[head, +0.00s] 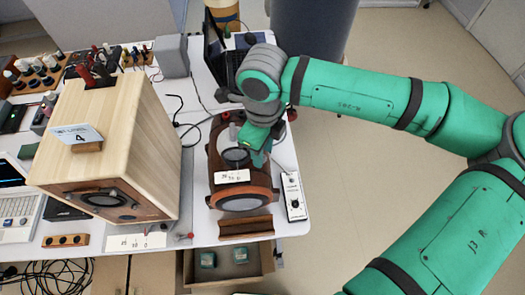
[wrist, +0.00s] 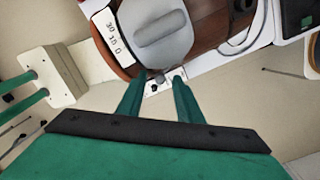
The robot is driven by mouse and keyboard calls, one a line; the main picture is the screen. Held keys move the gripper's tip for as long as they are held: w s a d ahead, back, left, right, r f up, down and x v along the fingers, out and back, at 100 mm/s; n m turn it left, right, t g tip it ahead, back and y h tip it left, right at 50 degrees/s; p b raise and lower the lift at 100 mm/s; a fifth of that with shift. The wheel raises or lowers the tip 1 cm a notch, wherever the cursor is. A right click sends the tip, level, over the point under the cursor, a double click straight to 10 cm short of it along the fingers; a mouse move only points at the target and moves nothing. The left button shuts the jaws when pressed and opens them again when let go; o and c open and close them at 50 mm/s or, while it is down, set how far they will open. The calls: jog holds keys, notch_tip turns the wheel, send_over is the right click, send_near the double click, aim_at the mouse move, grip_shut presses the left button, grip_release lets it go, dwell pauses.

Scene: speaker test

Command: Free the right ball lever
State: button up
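A brown, round-bodied speaker unit (head: 240,201) with a white number label (head: 232,177) lies on the white table. A small red ball (head: 292,115) shows at its back right, partly behind my arm, and another red ball (head: 226,115) at its back left. No lever shaft is clear at either. My gripper (head: 261,160) is over the unit's right part. In the wrist view my gripper (wrist: 161,76) has its two green fingers apart. A small white plate with dark spots (wrist: 156,86) shows between and beyond the tips; contact cannot be told. The unit's brown body (wrist: 205,25) lies beyond.
A large wooden speaker box (head: 105,145) stands to the left. A white control strip (head: 293,197) lies at the table's right edge. Floor is free at right.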

notch_tip(320, 180, up, 10)
jog(key=shift+f, duration=0.2)
jog(key=shift+a, duration=0.15)
dwell(0.5)
